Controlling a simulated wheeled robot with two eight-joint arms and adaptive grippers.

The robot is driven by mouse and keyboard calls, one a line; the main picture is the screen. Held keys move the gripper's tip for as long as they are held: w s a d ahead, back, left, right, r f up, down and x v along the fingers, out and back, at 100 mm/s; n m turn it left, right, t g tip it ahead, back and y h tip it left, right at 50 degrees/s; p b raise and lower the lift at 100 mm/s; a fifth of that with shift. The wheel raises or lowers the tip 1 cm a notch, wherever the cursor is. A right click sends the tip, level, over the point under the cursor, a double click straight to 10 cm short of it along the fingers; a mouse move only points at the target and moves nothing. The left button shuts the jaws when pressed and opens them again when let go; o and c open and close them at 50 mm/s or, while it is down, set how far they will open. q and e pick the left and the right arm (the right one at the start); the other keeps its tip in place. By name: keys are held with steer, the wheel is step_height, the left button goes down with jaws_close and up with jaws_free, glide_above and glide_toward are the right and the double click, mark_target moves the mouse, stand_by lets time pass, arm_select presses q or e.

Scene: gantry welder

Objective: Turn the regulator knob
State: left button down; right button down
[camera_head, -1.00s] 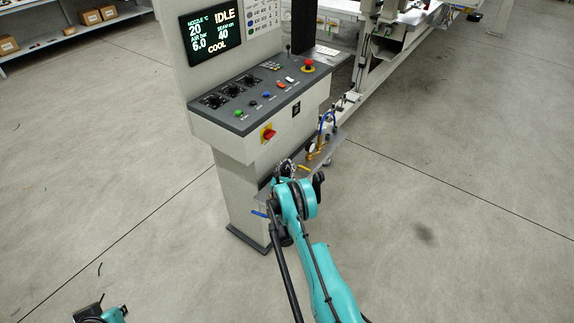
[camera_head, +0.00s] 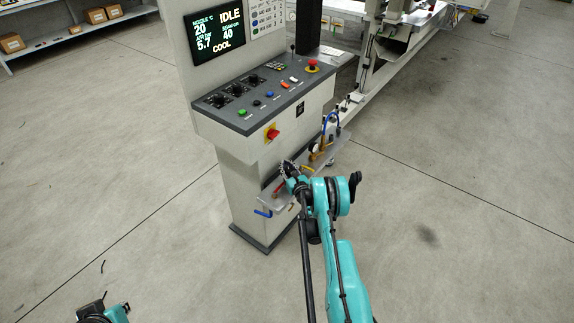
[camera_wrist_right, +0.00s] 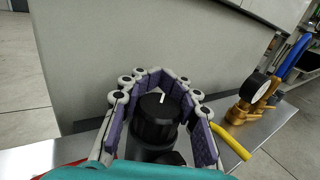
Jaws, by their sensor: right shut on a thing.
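The regulator knob (camera_wrist_right: 156,118) is black and round with a white mark on top, seen in the right wrist view. My right gripper (camera_wrist_right: 158,85) is shut around it, with its purple-padded fingers on both sides. In the head view my right gripper (camera_head: 289,172) is at the metal shelf on the console's side, and the knob is hidden there by the gripper and arm. The console screen (camera_head: 215,37) reads IDLE, air bar 5.7 and COOL.
The metal shelf (camera_wrist_right: 262,128) carries a brass fitting with a gauge (camera_wrist_right: 254,87), a blue hose (camera_wrist_right: 296,55) and a yellow lever (camera_wrist_right: 231,142). The console (camera_head: 240,190) stands close behind. The floor to the right is clear.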

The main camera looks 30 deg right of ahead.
steer(key=shift+a+n+y, duration=0.1)
steer(key=shift+n+y, duration=0.3)
steer(key=shift+y, duration=0.3)
steer(key=c, duration=1.1)
jaws_free()
steer(key=shift+o, duration=0.2)
